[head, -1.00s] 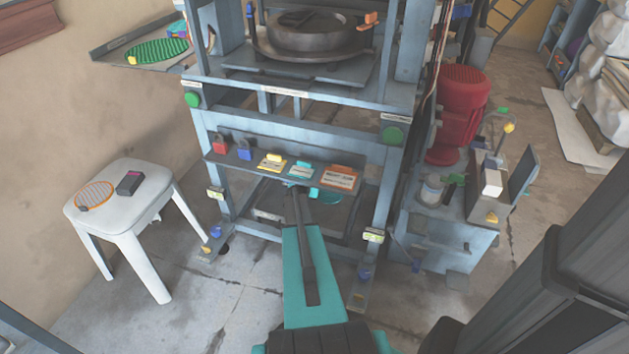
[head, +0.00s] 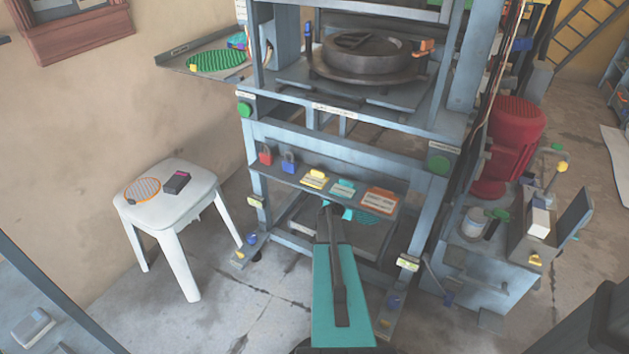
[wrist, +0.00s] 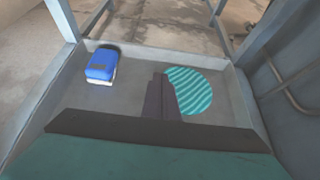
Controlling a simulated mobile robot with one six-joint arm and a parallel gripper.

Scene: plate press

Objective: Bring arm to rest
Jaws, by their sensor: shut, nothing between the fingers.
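My gripper (head: 327,206) reaches forward into the lower part of the blue-grey press frame (head: 350,157), below its shelf of tags and padlocks. In the wrist view my gripper (wrist: 160,80) has its dark fingers together with nothing between them. It is over a grey tray (wrist: 130,111). A teal striped disc (wrist: 192,92) lies in the tray just right of the fingers, and the fingers overlap its left edge in the picture. I cannot tell if they touch. A blue block with a white base (wrist: 101,65) sits at the tray's left.
A white stool (head: 172,207) with an orange-rimmed disc (head: 143,189) and a dark box (head: 177,183) stands left. The shelf (head: 340,200) above my gripper holds padlocks and coloured tags. A side cabinet (head: 490,285) stands right. Bare floor (head: 240,320) shows front left.

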